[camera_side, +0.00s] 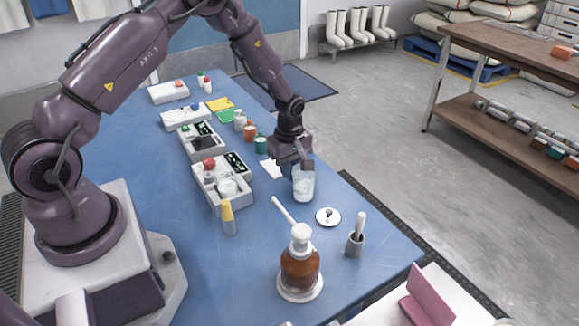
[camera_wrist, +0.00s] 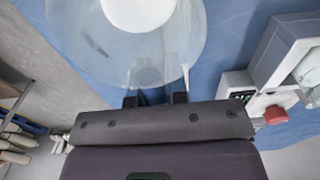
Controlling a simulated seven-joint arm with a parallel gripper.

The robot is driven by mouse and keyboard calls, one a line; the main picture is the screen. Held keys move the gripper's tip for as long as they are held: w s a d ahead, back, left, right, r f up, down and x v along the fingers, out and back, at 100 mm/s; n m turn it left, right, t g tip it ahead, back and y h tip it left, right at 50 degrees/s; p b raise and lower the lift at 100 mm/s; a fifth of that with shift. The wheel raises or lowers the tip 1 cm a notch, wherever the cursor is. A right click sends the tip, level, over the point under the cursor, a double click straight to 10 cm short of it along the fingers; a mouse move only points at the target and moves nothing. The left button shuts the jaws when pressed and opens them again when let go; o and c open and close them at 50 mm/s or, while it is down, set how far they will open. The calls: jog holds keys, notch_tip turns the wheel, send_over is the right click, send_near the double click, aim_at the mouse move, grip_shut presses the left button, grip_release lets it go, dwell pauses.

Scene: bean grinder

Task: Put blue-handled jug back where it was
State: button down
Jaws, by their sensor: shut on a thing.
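A clear, see-through jug (camera_side: 303,186) with whitish contents or reflections is at the right part of the blue table, just below my gripper (camera_side: 300,164). The jug looks upright. I cannot tell whether its base touches the table.
A brown grinder (camera_side: 300,269) with a white crank stands in front. Grey devices (camera_side: 213,190) stand left of the jug.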

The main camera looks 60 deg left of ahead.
jog(key=shift+f, duration=0.15)
jog(key=c, duration=1.1)
grip_release()
